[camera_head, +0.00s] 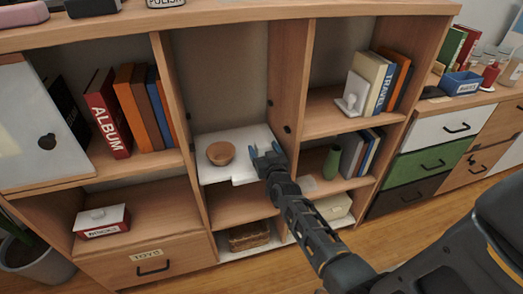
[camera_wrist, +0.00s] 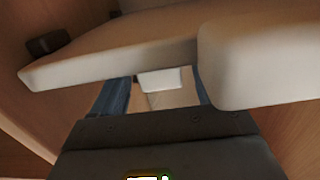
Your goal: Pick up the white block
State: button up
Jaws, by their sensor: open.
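The white block (camera_wrist: 160,79) shows in the wrist view as a small pale box between the two blue fingers, with its top edge cut off by a pale board (camera_wrist: 100,58). In the head view I cannot tell the block apart from the white shelf board (camera_head: 215,176). My gripper (camera_head: 265,150) is open at the right part of that board, in the middle bay of the shelf unit. Its fingers stand either side of the block in the wrist view; whether they touch it cannot be told.
A brown bowl (camera_head: 221,153) stands on the white board, left of my gripper. Upright wooden dividers (camera_head: 305,85) bound the bay. A green vase (camera_head: 332,162) and several books (camera_head: 370,155) stand in the right bay. A woven basket (camera_head: 250,236) is below.

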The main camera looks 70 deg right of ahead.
aim_at(259, 145)
jog(key=shift+x, duration=1.15)
jog(key=shift+c, duration=0.3)
jog(key=c, duration=1.1)
jog(key=shift+w+a+r+p, duration=0.1)
jog(key=shift+a+r+p, duration=0.1)
jog(key=shift+r+p, duration=0.25)
notch_tip(259, 145, up, 6)
jog(key=p, duration=0.4)
jog(key=shift+r, duration=0.1)
jog(key=shift+w+a+r+p, duration=0.1)
jog(key=shift+a+r+p, duration=0.3)
jog(key=shift+p, duration=0.5)
jog(key=w+a+p, duration=0.1)
jog(key=a, duration=0.5)
jog(key=w+a+p, duration=0.1)
jog(key=a+p, duration=0.1)
jog(key=a, duration=0.4)
jog(key=w+a+f+p, duration=0.1)
jog(key=a+p, duration=0.1)
jog(key=a, duration=0.4)
jog(key=shift+w+a, duration=0.1)
jog(key=shift+a, duration=0.15)
